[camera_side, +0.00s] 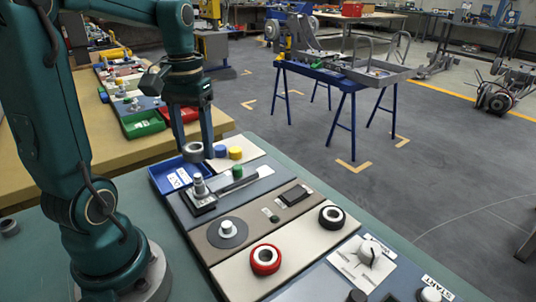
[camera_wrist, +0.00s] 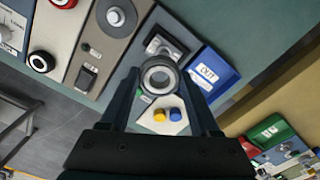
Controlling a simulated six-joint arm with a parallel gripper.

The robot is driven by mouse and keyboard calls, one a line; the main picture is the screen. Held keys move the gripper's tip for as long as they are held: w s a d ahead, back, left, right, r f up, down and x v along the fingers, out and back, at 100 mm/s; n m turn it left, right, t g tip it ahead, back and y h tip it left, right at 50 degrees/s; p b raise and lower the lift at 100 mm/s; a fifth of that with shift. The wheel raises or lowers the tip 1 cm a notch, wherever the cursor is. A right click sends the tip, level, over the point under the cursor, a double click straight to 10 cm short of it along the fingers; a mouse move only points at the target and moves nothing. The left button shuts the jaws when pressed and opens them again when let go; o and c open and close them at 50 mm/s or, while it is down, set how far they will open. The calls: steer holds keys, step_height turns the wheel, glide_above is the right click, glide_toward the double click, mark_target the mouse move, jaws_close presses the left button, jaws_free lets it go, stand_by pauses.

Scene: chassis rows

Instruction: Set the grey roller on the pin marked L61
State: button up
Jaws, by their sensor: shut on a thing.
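My gripper (camera_side: 194,146) is shut on the grey roller (camera_side: 193,155), a ring with an open centre. It is held in the air above the panel, beside the blue bin at the panel's far end. The roller also shows in the wrist view (camera_wrist: 147,78) between my two fingers. Below and in front of it in the side view, a metal pin (camera_side: 200,185) stands upright on a dark square base. Another metal pin (camera_side: 227,226) stands on a dark round disc nearer the camera. The marking L61 is not readable on either pin.
The blue bin (camera_side: 160,184) carries a white label, OUT in the wrist view. Near it stand yellow (camera_side: 235,153), blue (camera_side: 220,151) and green (camera_side: 237,171) pieces.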

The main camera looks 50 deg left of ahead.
mark_target(197, 175)
steer(key=shift+s+a, duration=0.2)
steer(key=shift+a, duration=0.2)
steer(key=shift+f, duration=4.4)
steer(key=o, duration=1.4)
steer(key=shift+r, duration=0.15)
steer(key=shift+r, duration=2.45)
